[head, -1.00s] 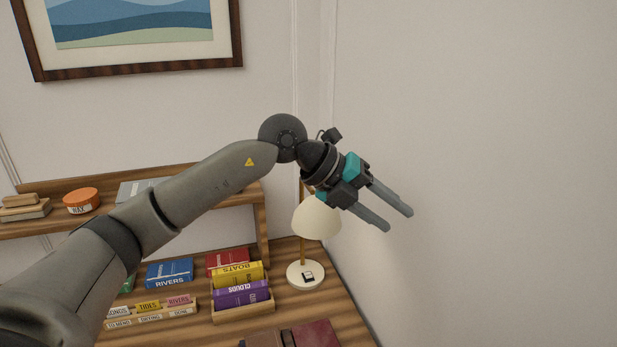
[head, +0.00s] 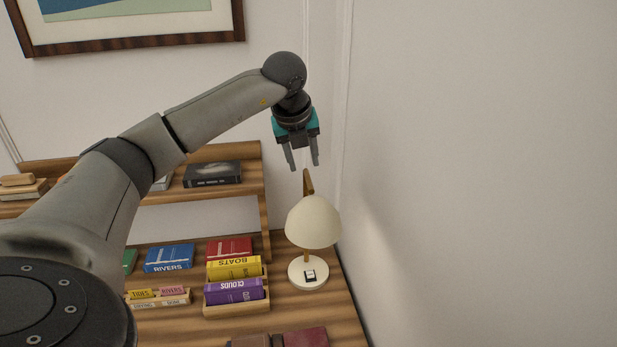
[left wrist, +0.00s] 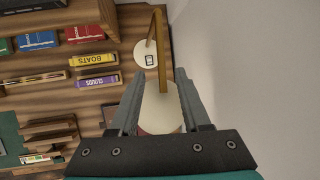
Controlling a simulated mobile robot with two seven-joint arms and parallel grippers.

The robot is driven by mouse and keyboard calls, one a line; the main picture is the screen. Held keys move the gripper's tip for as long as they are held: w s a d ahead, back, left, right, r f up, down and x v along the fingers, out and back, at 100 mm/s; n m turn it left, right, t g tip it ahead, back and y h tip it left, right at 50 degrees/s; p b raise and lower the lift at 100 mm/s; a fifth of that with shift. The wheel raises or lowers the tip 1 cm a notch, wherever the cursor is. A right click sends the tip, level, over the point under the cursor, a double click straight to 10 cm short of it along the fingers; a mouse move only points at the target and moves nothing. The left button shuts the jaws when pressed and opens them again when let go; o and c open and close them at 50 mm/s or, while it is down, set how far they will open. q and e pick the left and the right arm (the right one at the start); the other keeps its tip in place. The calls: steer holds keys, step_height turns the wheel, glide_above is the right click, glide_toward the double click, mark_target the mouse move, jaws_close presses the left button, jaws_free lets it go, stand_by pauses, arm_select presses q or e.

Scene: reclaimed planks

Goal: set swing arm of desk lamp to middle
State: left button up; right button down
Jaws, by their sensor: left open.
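The desk lamp stands at the desk's right end by the wall. It has a round cream base (head: 309,273) with a small switch, a cream dome shade (head: 313,222) and a wooden swing arm (head: 308,182) showing above the shade. My left gripper (head: 302,168) is open and empty, pointing down just above the arm's top. In the left wrist view the swing arm (left wrist: 160,50) runs between and beyond my open fingers, and the shade (left wrist: 161,105) lies between them in the picture. I see no contact. My right gripper is not in view.
A wooden box of books (head: 237,310) and a red book (head: 230,248) stand left of the lamp. A raised shelf (head: 225,190) runs behind, holding a dark box (head: 212,174). The plain wall (head: 480,180) is close on the right.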

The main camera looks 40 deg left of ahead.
mark_target(308, 180)
arm_select(q)
steer(key=x, duration=0.6)
steer(key=shift+f, duration=0.1)
steer(key=shift+w+f, duration=0.3)
steer(key=shift+f, duration=0.15)
steer(key=shift+a+f, duration=0.1)
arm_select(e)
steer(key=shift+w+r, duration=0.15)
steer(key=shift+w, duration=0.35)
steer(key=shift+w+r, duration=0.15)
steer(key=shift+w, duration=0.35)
arm_select(q)
steer(key=shift+c, duration=0.4)
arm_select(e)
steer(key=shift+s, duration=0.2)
arm_select(q)
jaws_close()
